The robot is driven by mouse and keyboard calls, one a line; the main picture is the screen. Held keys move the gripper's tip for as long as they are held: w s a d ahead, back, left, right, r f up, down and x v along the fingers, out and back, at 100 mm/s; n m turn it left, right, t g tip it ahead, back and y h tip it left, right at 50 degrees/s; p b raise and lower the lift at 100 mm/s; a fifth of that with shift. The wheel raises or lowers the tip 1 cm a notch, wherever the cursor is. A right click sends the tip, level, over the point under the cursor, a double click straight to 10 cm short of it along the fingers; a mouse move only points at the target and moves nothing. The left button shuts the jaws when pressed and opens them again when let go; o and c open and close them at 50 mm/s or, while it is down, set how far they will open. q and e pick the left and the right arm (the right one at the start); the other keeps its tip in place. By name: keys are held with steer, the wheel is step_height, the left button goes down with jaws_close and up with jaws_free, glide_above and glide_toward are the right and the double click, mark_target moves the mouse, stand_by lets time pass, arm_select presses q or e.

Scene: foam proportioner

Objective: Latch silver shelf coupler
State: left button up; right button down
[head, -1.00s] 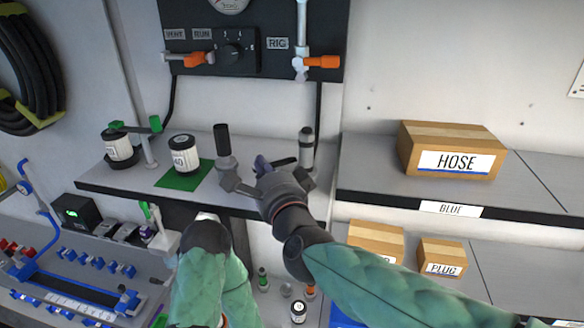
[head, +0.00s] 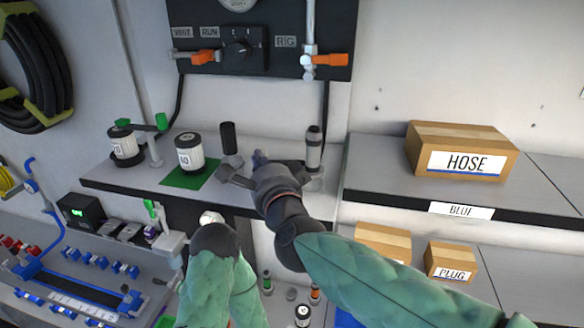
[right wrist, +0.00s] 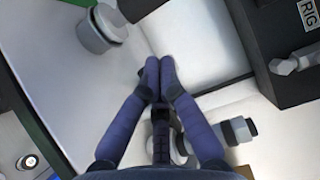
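The silver shelf coupler (head: 314,150) stands upright at the right end of the grey shelf; its lower part is partly hidden by my right gripper. A grey fitting in the right wrist view (right wrist: 238,131), right of my fingers, appears to be the same coupler. My right gripper (head: 258,157) is just left of it, low over the shelf. In the right wrist view its two blue fingers (right wrist: 160,66) meet at the tips. A dark strip shows between them; I cannot tell whether it is a lever or part of the gripper.
A black-topped fitting (head: 228,142) stands close left of my right gripper. Further left are a white canister (head: 190,154) on a green mat and another canister (head: 124,146). A control panel (head: 275,45) is above. The HOSE box (head: 460,150) sits on the right shelf.

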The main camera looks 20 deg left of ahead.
arm_select(q)
steer(key=shift+f, duration=0.15)
arm_select(e)
steer(key=shift+w+a, duration=0.2)
steer(key=shift+a, duration=0.1)
stand_by(0.6)
